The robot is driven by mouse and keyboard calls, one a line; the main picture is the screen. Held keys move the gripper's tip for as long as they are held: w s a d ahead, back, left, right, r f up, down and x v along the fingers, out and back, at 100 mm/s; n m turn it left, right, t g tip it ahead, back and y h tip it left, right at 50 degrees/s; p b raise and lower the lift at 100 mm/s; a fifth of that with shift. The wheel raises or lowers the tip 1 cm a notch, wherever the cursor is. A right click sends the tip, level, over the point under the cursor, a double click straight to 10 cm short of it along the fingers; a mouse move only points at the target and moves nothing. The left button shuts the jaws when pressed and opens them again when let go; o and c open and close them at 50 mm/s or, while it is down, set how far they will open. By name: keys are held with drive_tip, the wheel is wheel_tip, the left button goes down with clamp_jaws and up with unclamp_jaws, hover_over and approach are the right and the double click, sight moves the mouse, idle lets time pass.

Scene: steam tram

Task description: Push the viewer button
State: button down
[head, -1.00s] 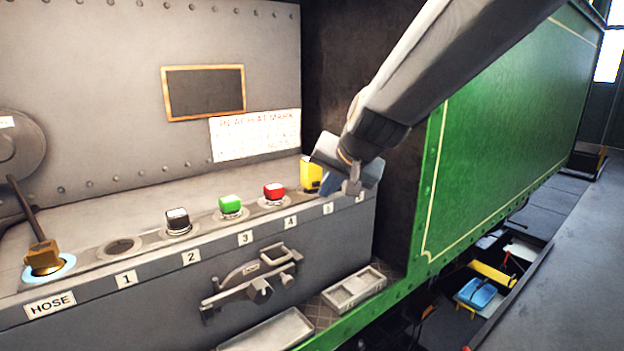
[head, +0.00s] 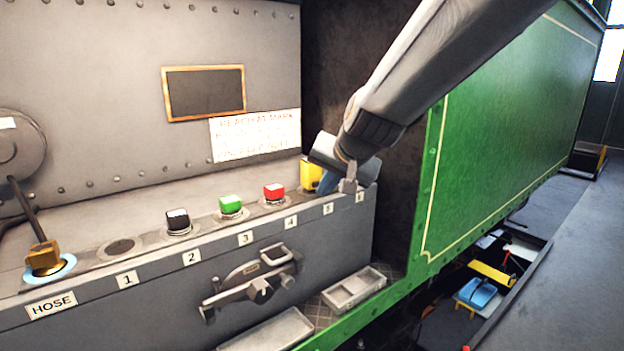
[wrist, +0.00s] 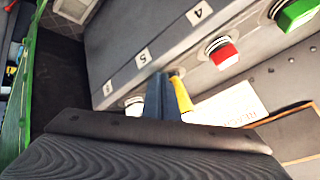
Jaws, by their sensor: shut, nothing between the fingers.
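A row of coloured caps stands on the grey console: black (head: 178,220), green (head: 230,205), red (head: 274,192) and yellow (head: 311,174). None carries a readable viewer label, so I cannot tell which is the viewer button. My gripper (head: 327,184) is shut and empty, pointing down at the row's right end, just right of the yellow cap. In the wrist view my blue-grey fingers (wrist: 160,92) lie beside the yellow cap (wrist: 182,96) and partly cover it. I cannot tell whether they touch.
A brass hose fitting (head: 44,258) and an empty socket (head: 120,247) are at the left. A latch handle (head: 252,280) juts from the console front, with trays (head: 355,288) below. A dark wall and green side panel (head: 510,130) bound the right.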

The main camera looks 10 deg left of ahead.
drive_tip(key=shift+w+a, duration=0.25)
drive_tip(key=shift+w, duration=0.1)
idle(0.7)
drive_tip(key=shift+s+d, duration=0.55)
drive_tip(key=shift+s, duration=0.15)
drive_tip(key=s+d+b, duration=0.2)
drive_tip(key=s+d, duration=0.1)
drive_tip(key=s, duration=0.1)
drive_tip(key=shift+s+d, duration=0.35)
drive_tip(key=shift+d, duration=0.05)
idle(0.3)
